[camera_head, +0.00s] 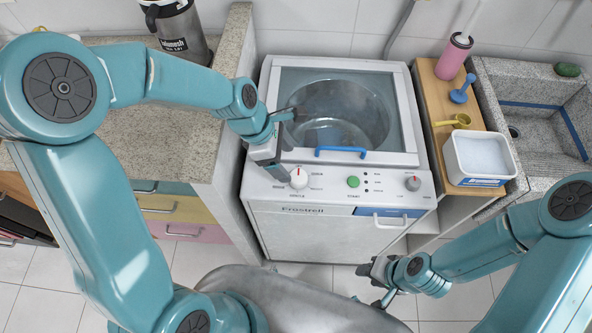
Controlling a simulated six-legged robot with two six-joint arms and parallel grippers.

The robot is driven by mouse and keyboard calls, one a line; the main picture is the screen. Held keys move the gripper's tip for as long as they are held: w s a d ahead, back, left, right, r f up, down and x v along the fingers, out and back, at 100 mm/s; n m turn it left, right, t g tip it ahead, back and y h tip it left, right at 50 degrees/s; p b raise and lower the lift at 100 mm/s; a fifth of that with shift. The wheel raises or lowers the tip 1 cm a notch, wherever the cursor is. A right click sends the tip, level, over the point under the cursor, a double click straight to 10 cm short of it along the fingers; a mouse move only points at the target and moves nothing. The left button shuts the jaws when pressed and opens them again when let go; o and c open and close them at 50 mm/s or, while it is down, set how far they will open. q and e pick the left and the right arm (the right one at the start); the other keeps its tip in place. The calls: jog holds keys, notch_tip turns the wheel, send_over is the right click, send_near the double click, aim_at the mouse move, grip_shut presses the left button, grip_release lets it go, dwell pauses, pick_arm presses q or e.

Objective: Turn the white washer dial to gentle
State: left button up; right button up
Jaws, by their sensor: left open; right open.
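The washer (345,208) stands in the middle, with a glass lid, a blue lid handle (340,149) and a sloped front panel. The white dial (299,179) is at the left of the panel, with a red mark near its top and print around it too small to read. My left gripper (284,166) is open, over the left end of the panel just above and left of the dial. Whether a finger touches the dial I cannot tell. My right gripper (368,286) is open and empty, low in front of the washer.
The panel also has a green button (353,181) and a grey knob (412,183). A wooden shelf (432,95) at right holds a pink bottle (454,57), a blue plunger-like item (462,90), a yellow scoop (452,121) and a white tub (481,156). A stone counter (190,150) borders the left.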

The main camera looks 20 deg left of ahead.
aim_at(298, 176)
pick_arm(q)
jog(key=x, duration=0.7)
jog(key=shift+d+f, duration=0.15)
jog(key=c, duration=1)
